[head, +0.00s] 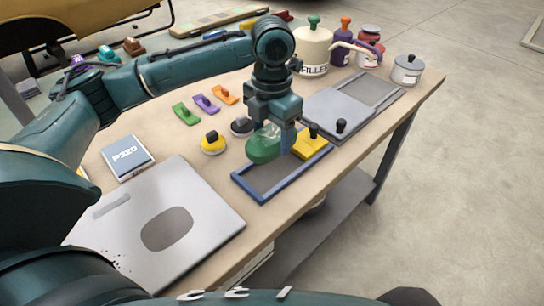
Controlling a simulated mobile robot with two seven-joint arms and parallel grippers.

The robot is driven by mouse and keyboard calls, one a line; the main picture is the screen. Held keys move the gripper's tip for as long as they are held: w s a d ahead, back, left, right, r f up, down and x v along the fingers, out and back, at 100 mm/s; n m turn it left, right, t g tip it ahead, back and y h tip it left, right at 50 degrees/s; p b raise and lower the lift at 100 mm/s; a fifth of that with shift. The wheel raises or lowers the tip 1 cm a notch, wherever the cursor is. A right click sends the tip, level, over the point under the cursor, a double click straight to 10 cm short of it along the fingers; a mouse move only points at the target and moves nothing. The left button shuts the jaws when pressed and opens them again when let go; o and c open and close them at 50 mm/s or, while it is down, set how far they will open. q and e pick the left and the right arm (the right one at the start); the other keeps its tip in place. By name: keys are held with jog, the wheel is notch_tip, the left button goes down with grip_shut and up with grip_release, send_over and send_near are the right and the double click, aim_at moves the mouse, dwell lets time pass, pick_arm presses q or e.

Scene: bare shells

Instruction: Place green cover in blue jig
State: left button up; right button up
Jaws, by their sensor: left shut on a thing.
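My left gripper (270,122) points down over the table and is shut on a green cover (264,146). The cover is held tilted, just above and over the far left part of the blue jig (262,199). The blue jig is a rectangular frame around a dark grey inset, lying near the table's front edge. The cover hides part of the jig's far side, and I cannot tell whether they touch. My right gripper is not in view.
A yellow block (312,145) stands at the jig's far right, beside a grey panel (340,112). A yellow round tool (213,144) is left of the jig. A large grey panel (157,225) lies at front left. Cans, including a white pot (407,71), stand at the back.

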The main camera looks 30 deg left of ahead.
pick_arm(q)
notch_tip(320, 180, down, 6)
jog(key=shift+r, duration=0.15)
jog(key=shift+f, duration=0.25)
jog(key=shift+f, duration=0.1)
jog(key=shift+f, duration=0.5)
jog(key=o, duration=1)
